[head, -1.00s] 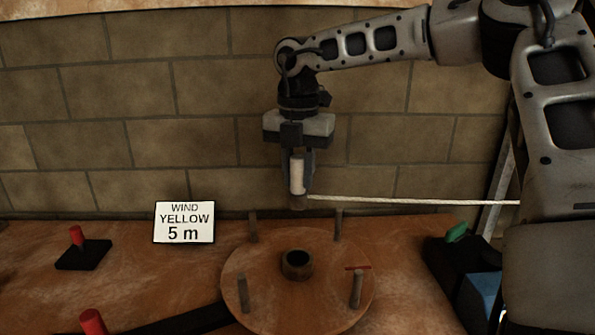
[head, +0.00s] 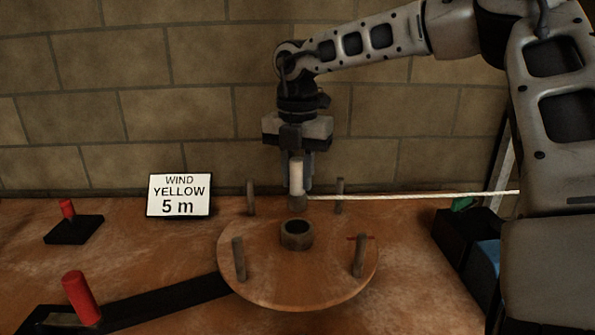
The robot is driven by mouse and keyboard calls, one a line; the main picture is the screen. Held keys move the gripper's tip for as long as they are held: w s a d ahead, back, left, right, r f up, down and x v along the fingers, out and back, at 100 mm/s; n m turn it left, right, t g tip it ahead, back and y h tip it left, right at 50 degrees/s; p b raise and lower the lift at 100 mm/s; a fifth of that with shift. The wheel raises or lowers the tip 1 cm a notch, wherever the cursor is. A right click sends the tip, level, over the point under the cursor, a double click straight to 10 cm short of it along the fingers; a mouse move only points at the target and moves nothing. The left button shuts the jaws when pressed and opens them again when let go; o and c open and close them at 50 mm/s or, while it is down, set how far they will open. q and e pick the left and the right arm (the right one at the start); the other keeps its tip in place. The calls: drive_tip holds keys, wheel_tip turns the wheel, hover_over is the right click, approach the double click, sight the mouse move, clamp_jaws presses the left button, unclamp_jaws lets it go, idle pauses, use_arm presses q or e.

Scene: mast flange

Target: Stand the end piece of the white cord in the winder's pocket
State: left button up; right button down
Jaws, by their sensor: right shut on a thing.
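The white end piece (head: 296,176) is upright in my right gripper (head: 299,182), which is shut on it. The white cord (head: 420,196) runs from its lower end to the right, nearly level, and passes behind my right arm. The winder (head: 290,285) is a round wooden disc with several upright pegs. Its pocket (head: 297,234), a dark round cup at the disc's middle, stands open and empty-looking below the end piece. The end piece is above the cup, apart from it as far as I can see. My left gripper is out of view.
A sign (head: 179,195) reading "WIND YELLOW 5 m" stands left of the winder. Red handles (head: 80,297) on dark bases are at the left. A black box (head: 466,245) with green and blue parts is at the right. A brick wall closes the back.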

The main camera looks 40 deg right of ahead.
sight(298, 205)
drive_tip(key=shift+f+b, duration=1.7)
drive_tip(key=shift+f, duration=0.55)
drive_tip(key=shift+f+b, duration=0.8)
drive_tip(key=shift+f, duration=0.15)
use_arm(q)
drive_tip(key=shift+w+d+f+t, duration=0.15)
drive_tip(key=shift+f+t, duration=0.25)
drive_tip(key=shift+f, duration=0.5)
use_arm(e)
drive_tip(key=shift+f, duration=0.1)
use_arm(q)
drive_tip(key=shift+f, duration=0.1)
use_arm(e)
drive_tip(key=c, duration=1.1)
unclamp_jaws()
use_arm(q)
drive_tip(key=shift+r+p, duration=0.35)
drive_tip(key=shift+p, duration=0.55)
use_arm(e)
wheel_tip(298, 205, up, 16)
